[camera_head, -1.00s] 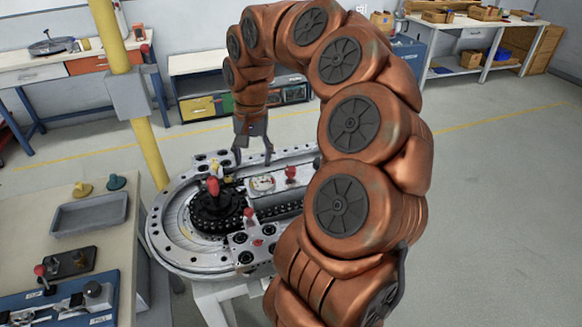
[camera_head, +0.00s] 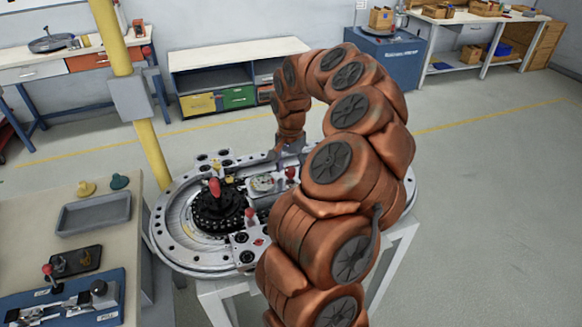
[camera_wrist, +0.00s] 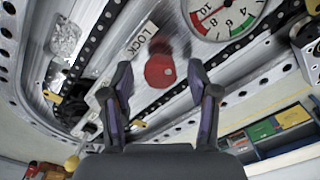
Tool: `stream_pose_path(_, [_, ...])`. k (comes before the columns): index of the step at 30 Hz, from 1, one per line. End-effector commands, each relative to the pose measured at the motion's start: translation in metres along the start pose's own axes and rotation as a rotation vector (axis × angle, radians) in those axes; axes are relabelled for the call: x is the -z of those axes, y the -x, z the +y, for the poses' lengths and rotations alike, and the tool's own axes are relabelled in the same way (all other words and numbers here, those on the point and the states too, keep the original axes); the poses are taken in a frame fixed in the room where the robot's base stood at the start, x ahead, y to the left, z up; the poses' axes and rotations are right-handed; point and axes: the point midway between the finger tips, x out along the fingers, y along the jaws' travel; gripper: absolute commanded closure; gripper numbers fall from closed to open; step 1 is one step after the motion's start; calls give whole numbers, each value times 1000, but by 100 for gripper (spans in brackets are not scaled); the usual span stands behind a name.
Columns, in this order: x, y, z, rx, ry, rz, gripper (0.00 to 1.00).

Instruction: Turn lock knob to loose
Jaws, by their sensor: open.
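The lock knob (camera_wrist: 160,71) is a round red knob beside a white "LOCK" label (camera_wrist: 141,40) in the wrist view. In the head view a red knob on the right of the ring track (camera_head: 291,173) appears to be this one. My gripper (camera_wrist: 160,84) is open and empty. Its two fingers stand either side of the knob in the wrist view, apart from it; the exact height above it is unclear. In the head view my gripper (camera_head: 279,153) is small, just above the track and partly hidden by my arm.
A gauge (camera_wrist: 222,14) sits close to the knob. A chain sprocket (camera_head: 217,208) with a red-topped lever (camera_head: 215,187) and another red knob (camera_head: 250,214) are on the left part of the track. A workbench with a grey tray (camera_head: 94,214) stands at left.

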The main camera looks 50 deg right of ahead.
Motion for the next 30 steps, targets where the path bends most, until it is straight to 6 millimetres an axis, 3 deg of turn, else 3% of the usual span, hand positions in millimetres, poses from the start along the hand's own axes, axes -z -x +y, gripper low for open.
stream_pose_path(13, [-1, -11, 0, -1, 1, -1, 40])
stream_pose_path(30, [0, -11, 0, -2, 1, -1, 99])
